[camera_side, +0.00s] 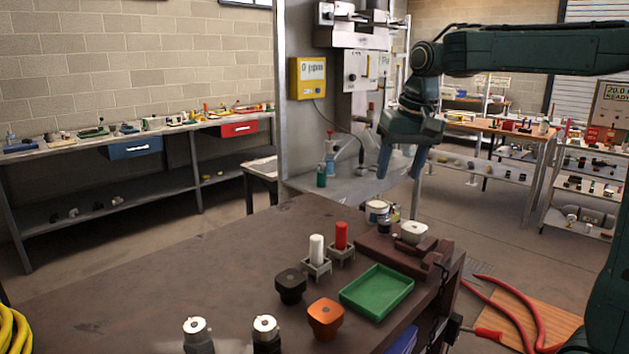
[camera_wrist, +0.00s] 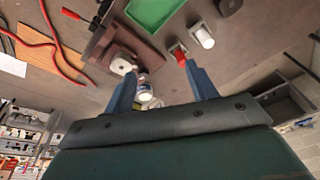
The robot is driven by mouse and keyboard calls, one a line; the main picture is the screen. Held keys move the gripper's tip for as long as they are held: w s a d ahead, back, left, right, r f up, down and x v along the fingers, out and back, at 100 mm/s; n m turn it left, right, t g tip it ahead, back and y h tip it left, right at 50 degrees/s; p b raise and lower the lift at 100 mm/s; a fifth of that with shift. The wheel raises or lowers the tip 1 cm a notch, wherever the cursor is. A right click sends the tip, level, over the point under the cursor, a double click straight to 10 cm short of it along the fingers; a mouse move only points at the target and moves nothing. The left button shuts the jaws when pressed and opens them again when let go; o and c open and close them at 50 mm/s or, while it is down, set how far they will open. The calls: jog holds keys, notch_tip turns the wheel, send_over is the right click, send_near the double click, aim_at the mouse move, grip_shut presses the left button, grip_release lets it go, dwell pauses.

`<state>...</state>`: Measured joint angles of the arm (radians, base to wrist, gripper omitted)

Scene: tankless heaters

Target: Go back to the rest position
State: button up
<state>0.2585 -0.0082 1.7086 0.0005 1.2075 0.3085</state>
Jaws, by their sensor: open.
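My gripper (camera_side: 401,165) hangs from the dark green arm above the far right end of the brown table (camera_side: 200,262) in the side view. Its two blue-grey fingers are apart, with nothing held between them. In the wrist view the open fingers (camera_wrist: 163,92) point over the table's far part. A white round-topped piece (camera_side: 413,231) sits on a brown fixture block (camera_side: 378,252) below the gripper. It also shows near the left finger in the wrist view (camera_wrist: 121,66). A clear gap separates the gripper from these things.
A green tray (camera_side: 377,291), a red cylinder (camera_side: 341,236), a white cylinder (camera_side: 317,248), a black knob (camera_side: 291,285) and an orange knob (camera_side: 325,316) stand on the table. The air around my gripper looks free.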

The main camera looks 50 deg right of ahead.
jog(key=s+a+f+n+t, duration=0.1)
jog(key=s+a+f+n, duration=0.1)
jog(key=s, duration=0.4)
jog(key=s+a+f+n+t, duration=0.1)
jog(key=s+a+f+n, duration=0.1)
jog(key=s, duration=0.5)
jog(key=s+a+f+n+t, duration=0.1)
jog(key=s+a+f+n, duration=0.1)
jog(key=s+a, duration=0.4)
jog(key=shift+s+f+n+y, duration=0.25)
jog(key=shift+f+n+y, duration=0.05)
jog(key=shift+f, duration=0.5)
